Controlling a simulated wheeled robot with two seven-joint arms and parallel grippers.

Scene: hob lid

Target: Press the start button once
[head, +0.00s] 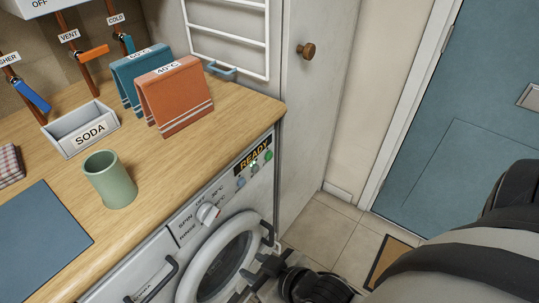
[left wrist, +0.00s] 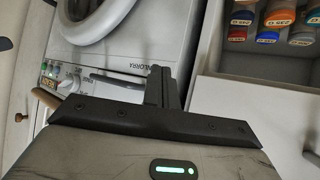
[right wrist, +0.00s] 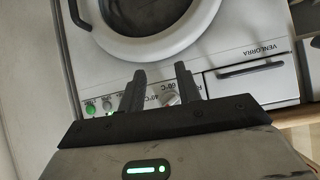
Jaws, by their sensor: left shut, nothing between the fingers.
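The washing machine's front panel (head: 188,228) has a lit display reading READY (head: 252,161), with a green round button (head: 268,155) at its right end and smaller buttons beside it. The button labels are too small to read. In the right wrist view the green button (right wrist: 90,109) shows at the left, outside the fingers. My right gripper (right wrist: 160,76) is open and empty in front of the machine, its fingers over the dial area in that view. In the head view it (head: 258,274) is beside the round door, below the panel. My left gripper (left wrist: 160,86) is shut and empty, seen only in its wrist view.
A round dial (head: 208,213) sits left of the display. The machine's door (head: 222,262) is closed. The wooden counter (head: 150,195) above holds a green cup (head: 110,180), a SODA tray (head: 80,130) and folded cloths (head: 172,95).

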